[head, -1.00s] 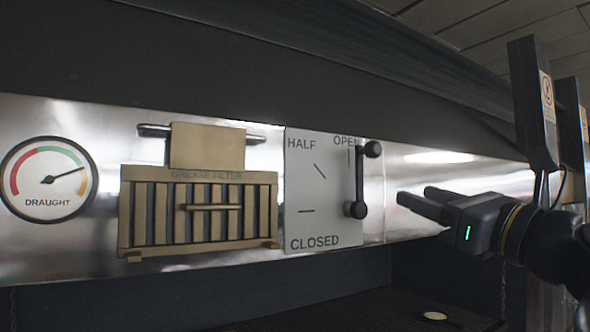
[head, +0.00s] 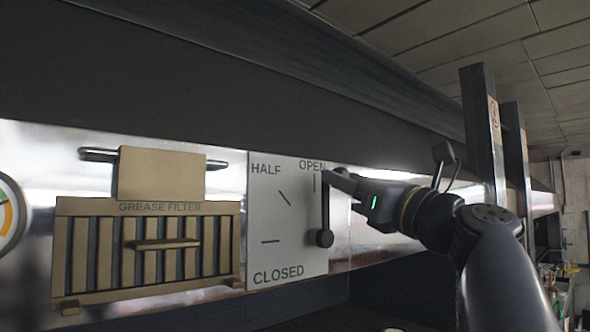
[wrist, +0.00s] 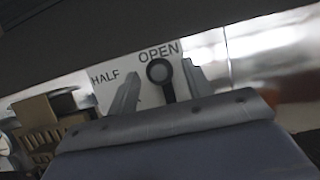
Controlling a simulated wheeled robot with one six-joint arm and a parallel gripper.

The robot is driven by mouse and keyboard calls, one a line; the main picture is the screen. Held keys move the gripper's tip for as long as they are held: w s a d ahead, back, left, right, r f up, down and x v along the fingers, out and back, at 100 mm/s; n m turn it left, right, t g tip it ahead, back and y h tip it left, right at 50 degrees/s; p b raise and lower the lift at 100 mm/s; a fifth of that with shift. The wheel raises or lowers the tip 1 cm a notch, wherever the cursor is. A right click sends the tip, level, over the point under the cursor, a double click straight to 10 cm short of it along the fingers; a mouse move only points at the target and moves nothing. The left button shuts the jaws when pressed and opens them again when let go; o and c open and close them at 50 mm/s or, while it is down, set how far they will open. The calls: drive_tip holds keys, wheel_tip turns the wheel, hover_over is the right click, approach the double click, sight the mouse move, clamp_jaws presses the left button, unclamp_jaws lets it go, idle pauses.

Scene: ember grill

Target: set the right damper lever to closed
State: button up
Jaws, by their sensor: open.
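The damper lever (head: 325,208) is a dark bar on a pale plate (head: 285,215) marked HALF, OPEN and CLOSED. It stands upright, its knobbed upper end by the OPEN mark and its pivot (head: 324,238) low on the plate's right side. My gripper (head: 334,181) reaches in from the right at the lever's upper end, partly covering the knob. In the wrist view the round knob (wrist: 159,71) shows between the two spread fingers of my gripper (wrist: 160,84), with a gap visible on both sides. Whether a finger touches it, I cannot tell.
A tan grease filter (head: 146,208) with a protruding handle is left of the plate. A draught gauge (head: 8,215) is cut off at the left edge. A dark hood overhangs above. Dark uprights (head: 482,130) with signs stand to the right.

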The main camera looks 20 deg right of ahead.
drive_tip(key=shift+x, duration=1.1)
clamp_jaws()
